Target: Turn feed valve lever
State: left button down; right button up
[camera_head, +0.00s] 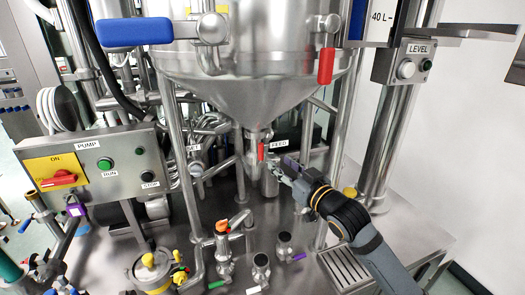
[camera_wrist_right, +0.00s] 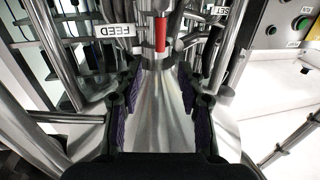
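The feed valve lever (camera_head: 261,152) is a small red handle hanging down below the steel cone hopper, beside the FEED label (camera_head: 278,144). In the right wrist view, which looks inverted, the red lever (camera_wrist_right: 161,35) shows beyond the fingertips, near the top middle, with the FEED label (camera_wrist_right: 115,30) to its left. My right gripper (camera_head: 283,168) is just right of and slightly below the lever in the head view. Its purple-padded fingers (camera_wrist_right: 154,88) are spread apart, with no object held between them. The lever appears apart from the fingers. My left gripper is out of view.
The steel hopper (camera_head: 250,85) hangs above, with a larger red handle (camera_head: 326,66) and a blue handle (camera_head: 133,31). The pump box (camera_head: 95,165) stands left. Several capped fittings, including an orange-topped one (camera_head: 222,228), stand on the steel deck below. Pipes surround the valve.

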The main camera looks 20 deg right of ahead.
aim_at(262, 150)
jog(key=p+x, duration=0.2)
jog(key=x, duration=0.8)
jog(key=shift+w+a+p, duration=0.1)
jog(key=shift+p, duration=0.3)
jog(key=shift+f, duration=0.1)
grip_shut()
